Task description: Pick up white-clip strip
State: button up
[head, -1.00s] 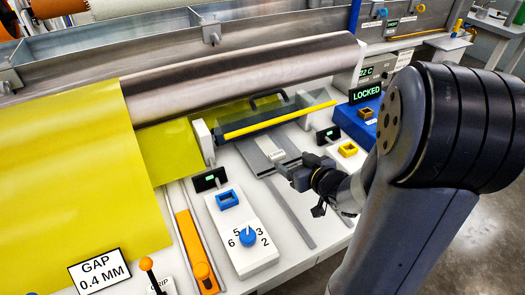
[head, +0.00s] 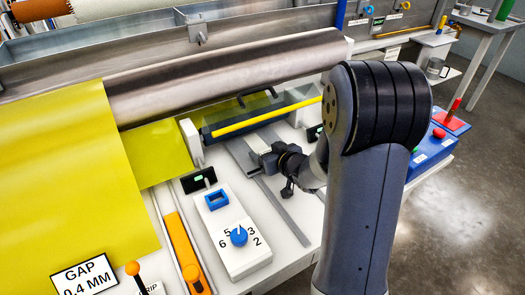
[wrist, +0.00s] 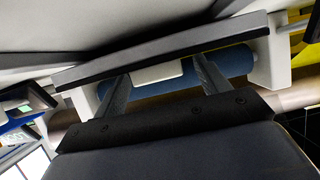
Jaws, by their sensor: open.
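In the wrist view, a long dark grey strip (wrist: 200,40) runs across the picture with a white clip (wrist: 157,73) at its middle. My gripper (wrist: 158,76) is open, with one finger on each side of the white clip. I cannot tell whether the fingers touch it. In the head view my gripper (head: 257,163) is low over the white table, beside grey flat strips (head: 238,150). My wrist hides part of that spot, and I cannot make out the clip there.
A yellow bar (head: 268,119) on a dark block lies behind my gripper, under a large steel roller (head: 220,75). A white dial box (head: 236,240) with a blue knob stands to the left. A blue box (head: 430,150) with a red button stands right of my arm.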

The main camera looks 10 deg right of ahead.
jog(key=c, duration=1.1)
jog(key=shift+o, duration=0.2)
